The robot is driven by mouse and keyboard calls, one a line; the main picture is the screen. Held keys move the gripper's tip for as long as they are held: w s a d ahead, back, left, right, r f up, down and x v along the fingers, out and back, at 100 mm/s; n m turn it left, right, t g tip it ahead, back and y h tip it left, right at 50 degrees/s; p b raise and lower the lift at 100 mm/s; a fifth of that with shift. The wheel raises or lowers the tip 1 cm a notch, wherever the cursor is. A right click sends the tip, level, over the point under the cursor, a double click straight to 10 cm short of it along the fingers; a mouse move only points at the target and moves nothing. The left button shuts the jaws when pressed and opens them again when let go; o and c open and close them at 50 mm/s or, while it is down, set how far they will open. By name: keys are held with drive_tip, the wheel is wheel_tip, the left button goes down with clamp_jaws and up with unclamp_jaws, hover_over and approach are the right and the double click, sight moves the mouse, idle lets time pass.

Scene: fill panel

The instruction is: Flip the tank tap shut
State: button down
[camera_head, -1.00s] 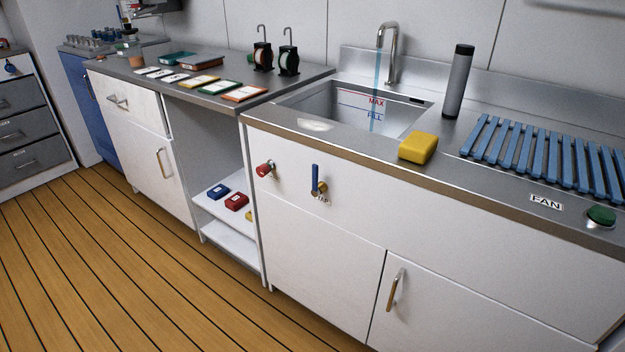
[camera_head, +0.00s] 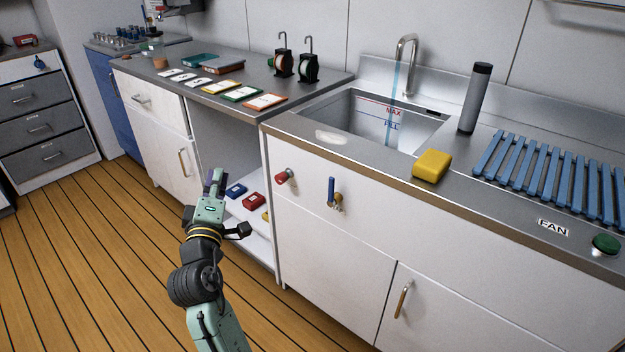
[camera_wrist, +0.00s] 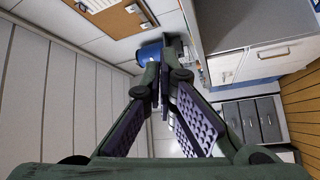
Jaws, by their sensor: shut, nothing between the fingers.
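The tank tap (camera_head: 331,190) is on the white front panel below the sink, with its blue lever pointing up from a brass-coloured body. A pale blue water stream (camera_head: 396,88) falls from the curved spout (camera_head: 405,50) into the sink tank (camera_head: 345,108), which has a red MAX line and a blue FILL line. The exact water level is hard to tell. My gripper (camera_head: 213,180) is shut and empty, to the left of the tap and apart from it, in front of the open shelf. Its closed fingers show in the wrist view (camera_wrist: 160,92); the tap cannot be made out there.
A red knob (camera_head: 285,177) sticks out left of the tap. A yellow sponge (camera_head: 431,165) lies on the counter edge above and right. Red and blue items (camera_head: 253,200) sit on the open shelf near my gripper. The panel front right of the tap is clear.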

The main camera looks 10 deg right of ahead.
sight(331, 192)
drive_tip(key=d+f+g+h, duration=0.2)
drive_tip(key=d+f+h, duration=0.1)
drive_tip(key=d, duration=0.4)
drive_tip(key=s+d+f+g+h+p, duration=0.1)
drive_tip(key=d+f+g+h, duration=0.1)
drive_tip(key=d+f, duration=0.3)
drive_tip(key=d+h, duration=0.1)
drive_tip(key=d, duration=0.2)
drive_tip(key=shift+f+m+g, duration=0.3)
drive_tip(key=shift+m+g, duration=0.1)
drive_tip(key=shift+s, duration=0.1)
drive_tip(key=p+x, duration=0.3)
drive_tip(key=x, duration=0.7)
drive_tip(key=shift+s+d+r+p, duration=0.1)
drive_tip(key=shift+s+d+p, duration=0.15)
drive_tip(key=shift+s+d, duration=0.5)
drive_tip(key=shift+s+d+p, duration=0.25)
drive_tip(key=shift+s+d, duration=0.25)
drive_tip(key=shift+s, duration=0.35)
